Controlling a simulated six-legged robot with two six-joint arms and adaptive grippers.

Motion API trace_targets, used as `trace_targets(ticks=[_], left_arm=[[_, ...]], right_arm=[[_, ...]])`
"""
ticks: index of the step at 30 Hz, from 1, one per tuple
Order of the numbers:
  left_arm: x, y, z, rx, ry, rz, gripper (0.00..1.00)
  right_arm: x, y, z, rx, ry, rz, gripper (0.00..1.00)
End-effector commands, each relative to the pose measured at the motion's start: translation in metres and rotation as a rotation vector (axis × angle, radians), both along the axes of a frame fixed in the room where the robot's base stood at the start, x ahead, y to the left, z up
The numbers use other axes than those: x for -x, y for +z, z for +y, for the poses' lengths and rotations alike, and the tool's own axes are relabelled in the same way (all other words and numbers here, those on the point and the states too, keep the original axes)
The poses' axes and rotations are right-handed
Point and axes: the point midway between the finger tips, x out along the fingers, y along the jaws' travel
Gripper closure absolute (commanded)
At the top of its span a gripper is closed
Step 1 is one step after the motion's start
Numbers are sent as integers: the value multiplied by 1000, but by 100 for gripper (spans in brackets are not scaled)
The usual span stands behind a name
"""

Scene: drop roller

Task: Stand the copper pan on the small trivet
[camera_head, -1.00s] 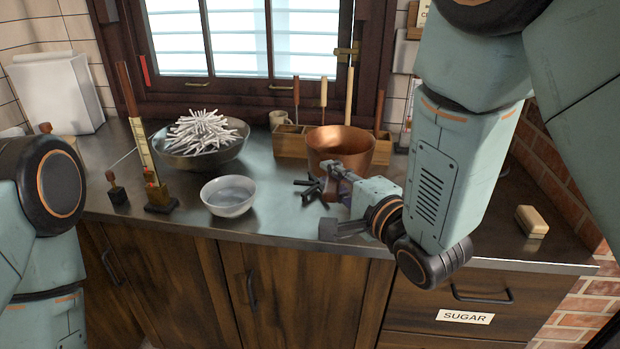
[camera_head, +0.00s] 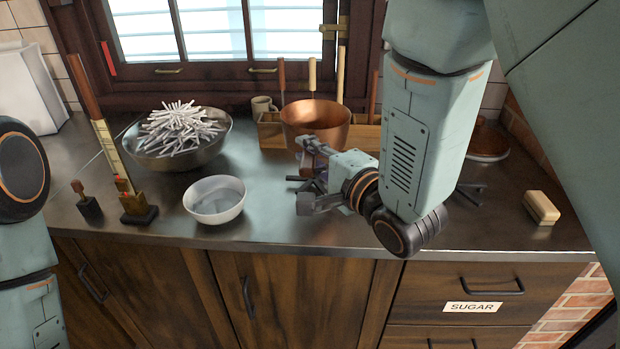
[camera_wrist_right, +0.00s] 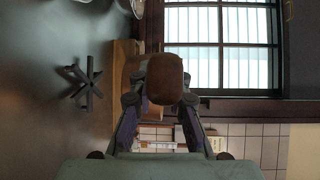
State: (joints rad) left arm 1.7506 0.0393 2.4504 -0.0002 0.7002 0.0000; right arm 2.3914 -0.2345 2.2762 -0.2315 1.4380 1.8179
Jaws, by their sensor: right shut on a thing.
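The copper pan (camera_head: 315,122) is behind my right gripper, in front of the wooden utensil box. My right gripper (camera_head: 308,160) is shut on the pan, seemingly by its handle. In the right wrist view a reddish-brown part of the pan (camera_wrist_right: 165,78) fills the space between the fingertips. A black star-shaped trivet (camera_wrist_right: 86,84) lies on the counter at the left of the wrist view. In the head view it is mostly hidden by my gripper. Another black trivet (camera_head: 470,190) shows partly behind my right arm. I cannot tell which is smaller. My left gripper is out of view.
A white bowl (camera_head: 214,203) stands left of my right gripper. A metal bowl of white sticks (camera_head: 178,150) is behind it. The utensil box (camera_head: 270,132) stands by the window. A tan block (camera_head: 541,207) lies at the right.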

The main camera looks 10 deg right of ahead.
Motion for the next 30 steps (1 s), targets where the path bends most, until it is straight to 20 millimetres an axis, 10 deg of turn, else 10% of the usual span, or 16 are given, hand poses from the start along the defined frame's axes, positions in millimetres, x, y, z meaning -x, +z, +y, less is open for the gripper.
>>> trace_targets(ticks=[8,28,30], left_arm=[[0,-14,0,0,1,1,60],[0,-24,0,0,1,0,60],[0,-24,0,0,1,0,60]], right_arm=[[4,-50,-1,-1,0,0,100],[-2,-94,2,0,1,-4,100],[-1,-96,2,-1,1,1,79]])
